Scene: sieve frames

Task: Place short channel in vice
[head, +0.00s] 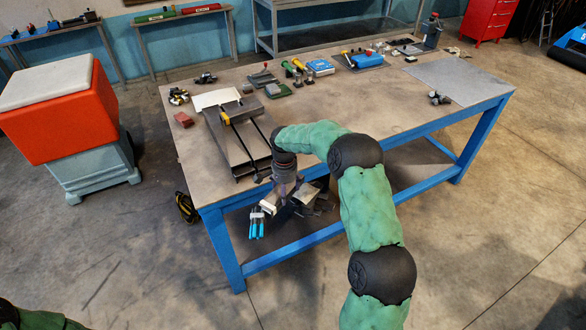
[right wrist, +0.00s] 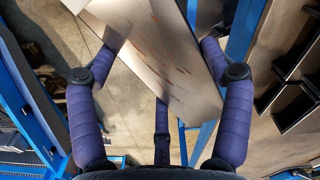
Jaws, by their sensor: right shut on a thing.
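My right gripper (head: 281,192) hangs beside the table's front edge, near its left corner. In the right wrist view (right wrist: 160,75) its purple fingers are shut on the short channel, a flat-faced grey metal piece (right wrist: 155,50) with reddish scratches. The channel lies slanted between the fingers and runs out of the top of that view. In the head view it is small and partly hidden by the gripper. My left gripper is not in view.
Small tools stand along the back. The table's middle is clear.

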